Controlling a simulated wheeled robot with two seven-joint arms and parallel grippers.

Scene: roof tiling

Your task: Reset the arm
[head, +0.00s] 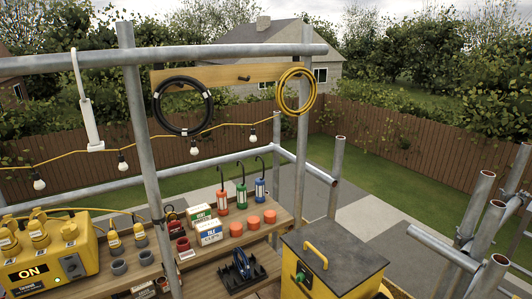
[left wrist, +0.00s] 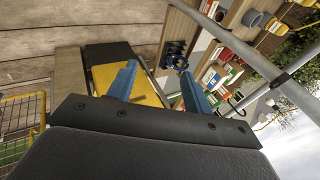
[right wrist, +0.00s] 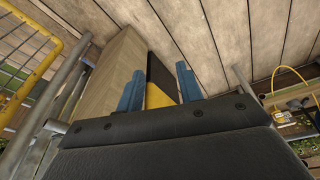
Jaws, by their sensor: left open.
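Neither of my grippers shows in the head view. In the left wrist view my left gripper (left wrist: 158,72) has its two blue fingers spread apart, with nothing between them. A yellow box with a dark lid lies beyond its fingers, at a distance. In the right wrist view my right gripper (right wrist: 160,72) also has its blue fingers apart and holds nothing. A yellow and black shape and wooden planks show behind them.
The yellow box (head: 331,264) with a dark lid stands at the front right. A wooden workbench (head: 266,246) carries lamps, boxes and orange cups. A yellow power unit (head: 42,268) reads ON at left. Metal scaffold poles (head: 140,120) frame the bench and stand at right.

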